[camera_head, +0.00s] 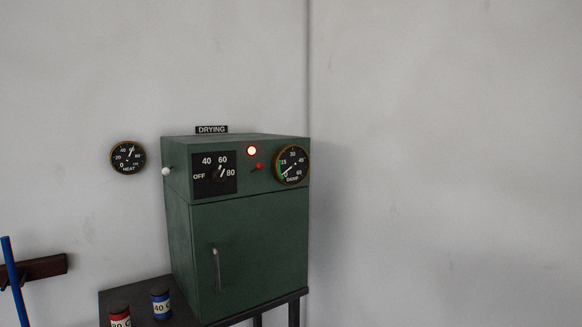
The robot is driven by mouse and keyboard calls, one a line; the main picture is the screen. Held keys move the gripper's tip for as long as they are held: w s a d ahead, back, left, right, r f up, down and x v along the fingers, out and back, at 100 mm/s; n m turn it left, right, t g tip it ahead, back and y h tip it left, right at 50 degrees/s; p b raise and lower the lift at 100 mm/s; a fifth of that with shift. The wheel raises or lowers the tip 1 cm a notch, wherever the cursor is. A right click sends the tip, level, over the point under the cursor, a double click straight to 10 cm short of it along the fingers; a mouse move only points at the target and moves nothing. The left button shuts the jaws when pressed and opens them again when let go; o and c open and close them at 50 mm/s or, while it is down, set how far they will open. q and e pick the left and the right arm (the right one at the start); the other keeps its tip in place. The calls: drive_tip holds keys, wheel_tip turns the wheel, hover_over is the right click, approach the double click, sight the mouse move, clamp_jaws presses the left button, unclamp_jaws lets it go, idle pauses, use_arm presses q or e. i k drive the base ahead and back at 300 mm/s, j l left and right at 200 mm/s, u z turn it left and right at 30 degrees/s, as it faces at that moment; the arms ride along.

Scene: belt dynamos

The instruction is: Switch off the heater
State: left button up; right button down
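The heater is a green drying cabinet (250,250) under a small "DRYING" sign (212,129). Its black dial plate (200,184) is marked OFF, 40, 60 and 80. The dark selector knob (217,174) has a white mark pointing up and right, around 60 to 80; the exact setting is hard to read. Neither gripper is in view.
A HEAT gauge (128,158) hangs on the wall left of the cabinet. A white knob (166,171) sticks out from the cabinet's left side. Red-topped (119,314) and blue-topped (161,303) jars stand on the dark table (120,293). A blue rod (13,280) is far left.

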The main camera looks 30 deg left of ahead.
sight(259, 166)
drive_tip(key=u, duration=0.65)
drive_tip(key=i+j+u, duration=0.15)
drive_tip(key=i+u, duration=0.2)
drive_tip(key=u, duration=0.15)
drive_tip(key=i+u, duration=0.35)
drive_tip(key=u, duration=0.15)
drive_tip(key=i+l+u, duration=0.1)
drive_tip(key=i+u, duration=0.25)
drive_tip(key=u, duration=0.15)
drive_tip(key=i+l, duration=0.35)
drive_tip(key=i, duration=0.2)
